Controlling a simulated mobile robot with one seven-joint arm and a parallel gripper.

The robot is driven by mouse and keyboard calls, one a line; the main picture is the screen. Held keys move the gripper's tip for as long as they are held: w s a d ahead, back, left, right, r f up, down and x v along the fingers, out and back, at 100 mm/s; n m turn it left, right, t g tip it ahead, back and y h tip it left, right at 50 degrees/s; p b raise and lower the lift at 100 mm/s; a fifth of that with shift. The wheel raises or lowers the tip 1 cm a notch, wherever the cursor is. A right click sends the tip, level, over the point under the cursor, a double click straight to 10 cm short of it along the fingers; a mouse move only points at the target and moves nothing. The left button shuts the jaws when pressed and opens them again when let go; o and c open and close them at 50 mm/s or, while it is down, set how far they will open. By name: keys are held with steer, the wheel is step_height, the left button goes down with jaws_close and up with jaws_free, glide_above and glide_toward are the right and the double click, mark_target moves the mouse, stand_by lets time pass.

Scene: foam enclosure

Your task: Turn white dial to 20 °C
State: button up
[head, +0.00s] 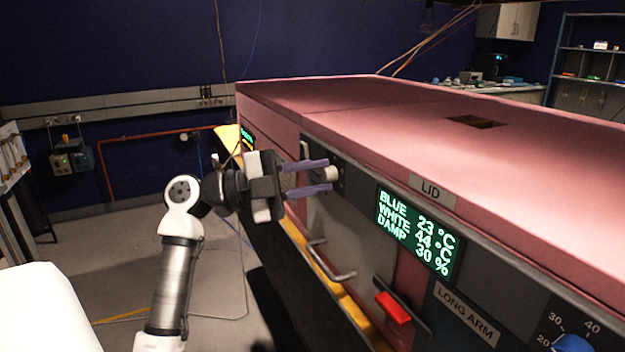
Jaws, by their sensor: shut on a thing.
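The white dial (326,174) is on the front panel of the pink foam enclosure (345,112), near its far left end. My gripper (328,175) reaches it from the left, with one purple finger above the dial and one below. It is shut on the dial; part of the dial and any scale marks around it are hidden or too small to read. The green display (417,230) reads BLUE 23 °C, WHITE 44 °C and DAMP 30 %.
A blue dial (570,343) with a numbered scale is at the bottom right. A metal handle (330,263) and a red switch (393,308) stick out from the front. Labels read LID (431,189) and LONG ARM (467,311). Open floor lies left of the enclosure.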

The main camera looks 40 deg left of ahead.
steer(key=shift+f+n+t, duration=0.1)
steer(key=shift+n+t, duration=0.6)
steer(key=shift+n, duration=0.6)
steer(key=o, duration=1)
steer(key=b+v, duration=0.3)
steer(key=v, duration=1.1)
steer(key=shift+d, duration=0.1)
